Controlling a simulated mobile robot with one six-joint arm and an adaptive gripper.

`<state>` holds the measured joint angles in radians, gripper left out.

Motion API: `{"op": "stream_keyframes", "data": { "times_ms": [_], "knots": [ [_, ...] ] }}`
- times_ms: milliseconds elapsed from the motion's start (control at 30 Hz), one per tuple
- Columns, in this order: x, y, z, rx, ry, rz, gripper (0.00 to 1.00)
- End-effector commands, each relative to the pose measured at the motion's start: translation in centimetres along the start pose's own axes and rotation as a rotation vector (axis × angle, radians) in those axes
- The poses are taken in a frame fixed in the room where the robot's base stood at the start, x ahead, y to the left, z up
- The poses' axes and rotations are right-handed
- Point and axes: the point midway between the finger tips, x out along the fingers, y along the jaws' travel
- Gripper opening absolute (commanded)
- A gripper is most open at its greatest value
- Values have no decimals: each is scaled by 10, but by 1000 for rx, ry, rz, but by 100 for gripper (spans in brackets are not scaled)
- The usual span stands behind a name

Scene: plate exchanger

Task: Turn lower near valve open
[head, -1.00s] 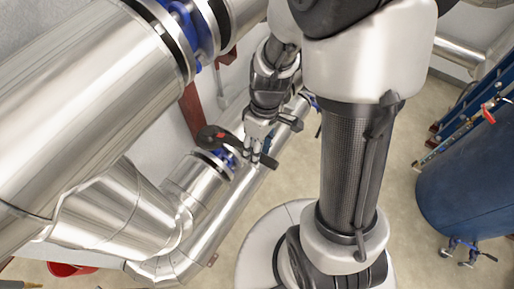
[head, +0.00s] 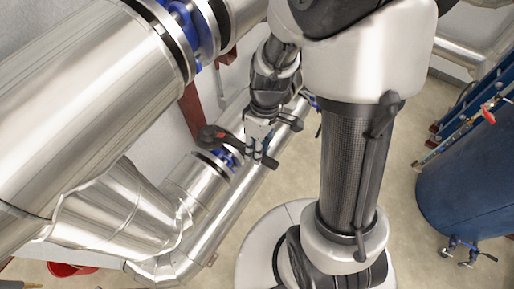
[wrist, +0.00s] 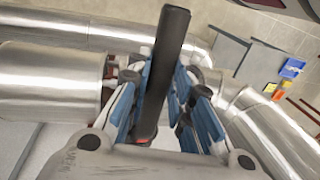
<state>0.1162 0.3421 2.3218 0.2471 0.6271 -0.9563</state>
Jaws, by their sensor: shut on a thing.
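The lower near valve shows in the head view as a blue body (head: 226,156) in the lower silver pipe run. Its black lever (head: 211,134), with a small red spot, lies over it and reaches right toward my gripper (head: 261,153). In the wrist view the lever (wrist: 168,60) stands as a long dark bar between the blue-padded fingers of my gripper (wrist: 163,88). The fingers are shut on the lever. The valve body is mostly hidden behind the gripper in the wrist view.
A large silver pipe (head: 80,90) with a blue flanged valve (head: 197,30) fills the upper left. A blue tank (head: 465,185) stands at the right. A red bucket (head: 72,269) sits at the lower left. Bare floor (head: 400,200) lies between pipes and tank.

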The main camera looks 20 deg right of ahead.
Motion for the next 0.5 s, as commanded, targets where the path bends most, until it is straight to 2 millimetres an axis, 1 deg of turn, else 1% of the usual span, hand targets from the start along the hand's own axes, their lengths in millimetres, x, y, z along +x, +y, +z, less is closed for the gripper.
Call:
{"op": "stream_keyframes", "data": {
  "times_ms": [133, 267, 500],
  "knots": [
    [-1, 6, 0, -32, -6, 1, 0],
    [-3, 17, -2, -93, -17, 3, 0],
    [-9, 45, -8, -254, -48, 5, 0]
  ]
}}
